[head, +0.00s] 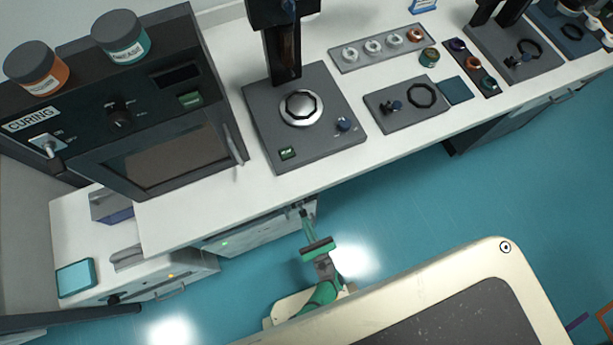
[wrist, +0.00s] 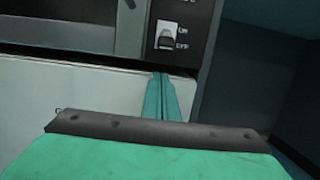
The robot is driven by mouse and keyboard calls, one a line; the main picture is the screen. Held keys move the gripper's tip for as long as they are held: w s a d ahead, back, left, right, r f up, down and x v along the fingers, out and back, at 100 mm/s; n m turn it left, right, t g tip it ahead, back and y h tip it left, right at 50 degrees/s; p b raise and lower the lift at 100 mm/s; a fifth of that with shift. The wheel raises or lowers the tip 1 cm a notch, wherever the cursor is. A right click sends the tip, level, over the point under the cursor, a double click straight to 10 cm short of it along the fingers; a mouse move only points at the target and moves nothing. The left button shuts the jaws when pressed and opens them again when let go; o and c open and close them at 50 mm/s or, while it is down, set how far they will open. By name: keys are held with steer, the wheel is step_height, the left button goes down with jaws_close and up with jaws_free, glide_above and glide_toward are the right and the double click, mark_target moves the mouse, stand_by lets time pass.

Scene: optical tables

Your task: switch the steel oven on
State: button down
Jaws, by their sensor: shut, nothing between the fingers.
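In the wrist view a lever switch (wrist: 167,40) with ON above and OFF below sits on a dark panel (wrist: 188,15) beside a dark door or window edge. Its light tip seems to lie towards OFF. My gripper (wrist: 160,76) is shut and empty, with its green fingertips below the switch and apart from it. In the head view my gripper (head: 303,212) is low at the bench's front edge, beside the right end of a pale under-bench unit (head: 262,236) with a green light. The bench hides that unit's upper part. I cannot tell for certain which unit bears the switch.
A black oven (head: 160,150) labelled CURING stands on the bench (head: 215,190), with its own toggle (head: 48,148) at left and two jars on top. A pale unit with an orange light (head: 190,270) is at lower left. Blue floor is open at right.

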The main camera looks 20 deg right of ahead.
mark_target(304, 213)
steer(key=shift+s+r, duration=0.5)
steer(key=shift+r, duration=0.3)
steer(key=shift+s+r, duration=0.5)
steer(key=shift+r, duration=0.25)
